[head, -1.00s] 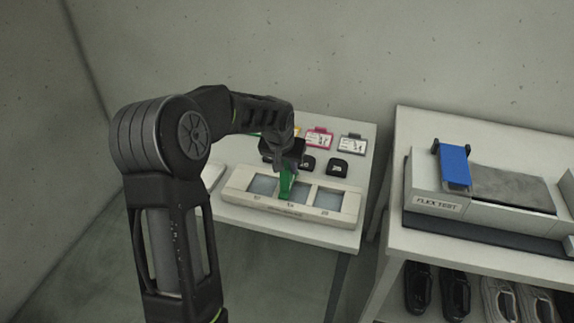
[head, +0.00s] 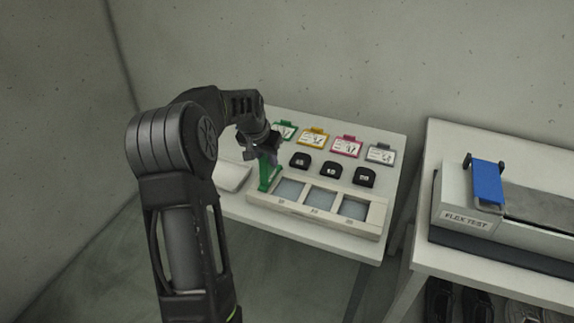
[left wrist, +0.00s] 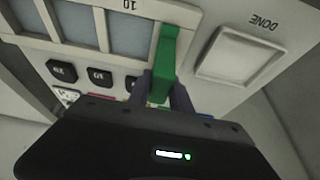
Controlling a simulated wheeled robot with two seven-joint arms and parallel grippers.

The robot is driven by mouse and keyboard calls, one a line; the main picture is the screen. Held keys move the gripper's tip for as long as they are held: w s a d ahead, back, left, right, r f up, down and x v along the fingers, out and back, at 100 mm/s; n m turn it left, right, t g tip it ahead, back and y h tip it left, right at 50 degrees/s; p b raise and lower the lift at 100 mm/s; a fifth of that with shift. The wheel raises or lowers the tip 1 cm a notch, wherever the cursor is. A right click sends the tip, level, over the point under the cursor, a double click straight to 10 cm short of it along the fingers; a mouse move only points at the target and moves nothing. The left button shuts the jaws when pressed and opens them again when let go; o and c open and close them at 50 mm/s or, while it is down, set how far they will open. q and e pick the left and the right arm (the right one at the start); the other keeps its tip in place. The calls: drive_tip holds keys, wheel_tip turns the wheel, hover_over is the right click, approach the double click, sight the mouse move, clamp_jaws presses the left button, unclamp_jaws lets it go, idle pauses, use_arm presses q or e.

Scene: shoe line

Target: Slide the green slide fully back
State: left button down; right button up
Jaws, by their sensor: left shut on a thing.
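The green slide (head: 268,177) stands at the left end of the white panel (head: 325,221) in the head view, beside the leftmost of three grey windows. All three windows are uncovered there. My left gripper (head: 266,156) is shut on the upper part of the slide. In the left wrist view the green slide (left wrist: 166,55) runs between the dark fingers of my left gripper (left wrist: 162,92), with windows to its left and the flat white DONE pad (left wrist: 238,55) to its right. My right gripper is not in view.
Three black blocks (head: 331,170) sit behind the panel, with coloured cards (head: 346,147) behind them. The DONE pad (head: 231,177) lies left of the panel. A second table with a flex test machine (head: 463,205) and its blue part (head: 487,182) stands to the right.

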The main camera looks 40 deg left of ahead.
use_arm(q)
drive_tip(key=shift+s+a+r, duration=0.1)
drive_tip(key=shift+s+a, duration=0.15)
drive_tip(key=shift+a, duration=0.55)
drive_tip(key=c, duration=1.2)
unclamp_jaws()
drive_tip(key=shift+s+a, duration=0.1)
drive_tip(key=shift+a, duration=0.05)
drive_tip(key=shift+o, duration=0.2)
drive_tip(key=b+v, duration=0.1)
drive_tip(key=v, duration=0.6)
drive_tip(key=shift+r, duration=0.3)
drive_tip(key=shift+s, duration=0.1)
